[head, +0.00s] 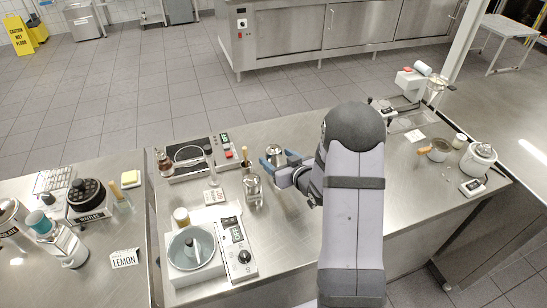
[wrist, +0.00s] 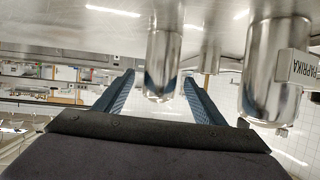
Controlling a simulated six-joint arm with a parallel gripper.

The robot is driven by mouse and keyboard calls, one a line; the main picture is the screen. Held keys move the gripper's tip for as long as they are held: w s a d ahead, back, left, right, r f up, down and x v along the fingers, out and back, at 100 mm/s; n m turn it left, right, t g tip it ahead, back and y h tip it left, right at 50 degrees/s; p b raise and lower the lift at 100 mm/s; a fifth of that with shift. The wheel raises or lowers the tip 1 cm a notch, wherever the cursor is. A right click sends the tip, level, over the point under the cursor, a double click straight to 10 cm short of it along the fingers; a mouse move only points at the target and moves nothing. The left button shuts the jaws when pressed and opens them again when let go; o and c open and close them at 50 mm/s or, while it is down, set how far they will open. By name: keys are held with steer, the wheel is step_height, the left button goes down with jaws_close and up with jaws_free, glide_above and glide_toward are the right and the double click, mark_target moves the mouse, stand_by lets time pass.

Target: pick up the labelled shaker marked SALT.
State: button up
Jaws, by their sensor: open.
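A metal shaker (head: 275,151) stands upright on the steel counter by my gripper (head: 280,163). In the wrist view, which is upside down, this shaker (wrist: 163,50) appears between the two blue fingers of my gripper (wrist: 159,77). The fingers are open, with a gap on each side of it. No label shows on its visible side, so I cannot read SALT on it. A second metal shaker (wrist: 268,75), labelled PAPRIKA, stands outside the fingers, at the right of the wrist view. In the head view another metal shaker (head: 253,190) stands to the left and nearer.
A white pot (head: 478,158) stands far right. The counter right of my arm has clear room.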

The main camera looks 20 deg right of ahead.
steer(key=shift+w, duration=0.1)
steer(key=c, duration=1.4)
steer(key=shift+o, duration=0.2)
steer(key=shift+r, duration=0.15)
steer(key=shift+r+b, duration=0.6)
steer(key=shift+r, duration=4.3)
